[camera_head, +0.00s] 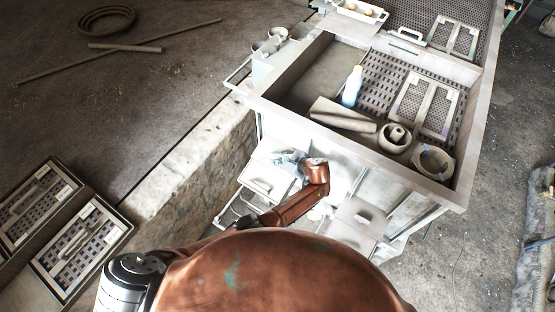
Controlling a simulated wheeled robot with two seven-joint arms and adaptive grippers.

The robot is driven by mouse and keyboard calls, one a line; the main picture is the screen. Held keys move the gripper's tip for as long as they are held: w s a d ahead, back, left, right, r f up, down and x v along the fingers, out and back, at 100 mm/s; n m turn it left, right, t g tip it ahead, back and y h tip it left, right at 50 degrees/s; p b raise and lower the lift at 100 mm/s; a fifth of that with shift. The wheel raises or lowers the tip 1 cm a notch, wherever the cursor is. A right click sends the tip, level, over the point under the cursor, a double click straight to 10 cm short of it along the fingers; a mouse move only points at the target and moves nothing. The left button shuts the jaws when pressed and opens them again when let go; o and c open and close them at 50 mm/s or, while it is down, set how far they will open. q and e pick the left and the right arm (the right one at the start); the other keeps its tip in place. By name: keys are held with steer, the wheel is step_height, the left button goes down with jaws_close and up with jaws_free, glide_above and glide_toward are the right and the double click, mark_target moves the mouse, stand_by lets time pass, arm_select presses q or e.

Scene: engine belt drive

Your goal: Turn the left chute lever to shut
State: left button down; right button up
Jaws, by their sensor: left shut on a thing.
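My left arm reaches down to the front of a pale metal cabinet (343,147). My left gripper (288,158) is small in view, at the upper left of the cabinet front, beside the copper-coloured wrist. It is shut on what appears to be the left chute lever, which the gripper and wrist mostly hide. The lever's exact angle cannot be told. Below the gripper a pale chute or tray (268,180) juts out from the cabinet front. My right gripper is not in view.
The cabinet's top basin holds a white-blue bottle (352,86), ring-shaped parts (434,161) and a framed grate (412,99). A stone ledge (190,160) runs left of the cabinet. More grates (84,243) lie at lower left. Bare floor (492,215) lies to the right.

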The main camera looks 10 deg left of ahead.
mark_target(277, 159)
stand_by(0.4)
arm_select(q)
steer(key=c, duration=1.9)
jaws_free()
step_height(277, 159, up, 10)
steer(key=shift+r, duration=0.1)
